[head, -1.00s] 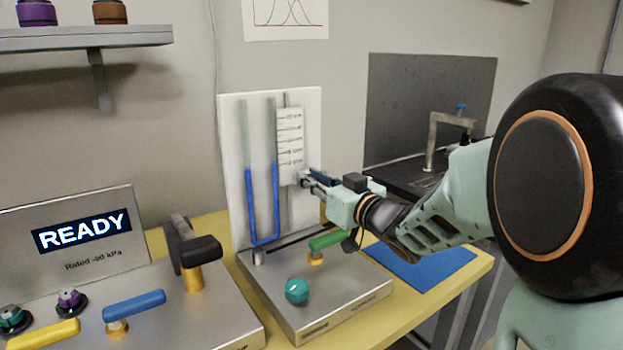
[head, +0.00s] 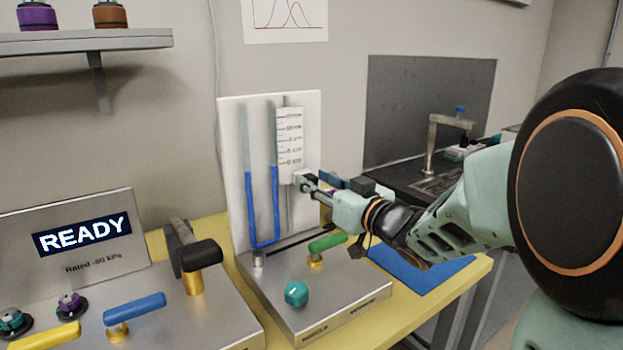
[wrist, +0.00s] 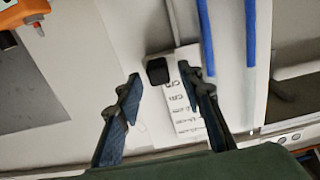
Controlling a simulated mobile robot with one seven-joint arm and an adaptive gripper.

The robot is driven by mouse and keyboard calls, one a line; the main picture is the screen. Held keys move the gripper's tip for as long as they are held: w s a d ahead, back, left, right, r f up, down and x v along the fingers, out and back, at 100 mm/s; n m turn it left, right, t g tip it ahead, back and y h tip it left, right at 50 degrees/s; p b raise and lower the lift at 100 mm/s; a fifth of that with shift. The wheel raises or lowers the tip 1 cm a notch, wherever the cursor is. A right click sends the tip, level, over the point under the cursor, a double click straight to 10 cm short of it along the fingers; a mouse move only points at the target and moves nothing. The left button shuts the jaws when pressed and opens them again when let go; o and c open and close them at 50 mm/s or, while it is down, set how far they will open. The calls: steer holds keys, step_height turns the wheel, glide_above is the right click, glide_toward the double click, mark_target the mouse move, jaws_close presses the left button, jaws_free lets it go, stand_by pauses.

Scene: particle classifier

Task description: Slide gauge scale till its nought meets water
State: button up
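The white gauge scale (head: 289,140) is upright on the white backboard, beside the right limb of the blue-filled U-tube (head: 248,205). Its lowest mark looks about level with the water top in that limb; the figures are too small to read surely. The left limb's water stands slightly lower. My gripper (head: 313,186) is at the scale's lower right corner. In the wrist view the fingers (wrist: 163,85) are spread, with the scale's black knob (wrist: 158,70) just beyond the gap, apparently untouched. The scale (wrist: 185,105) shows partly behind the right finger.
A green lever (head: 327,242) and teal knob (head: 297,293) sit on the gauge's metal base below my gripper. A black-handled lever (head: 200,254) and blue lever (head: 134,307) stand left, by the READY panel (head: 82,234). A blue mat (head: 420,270) lies right.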

steer(key=v, duration=1)
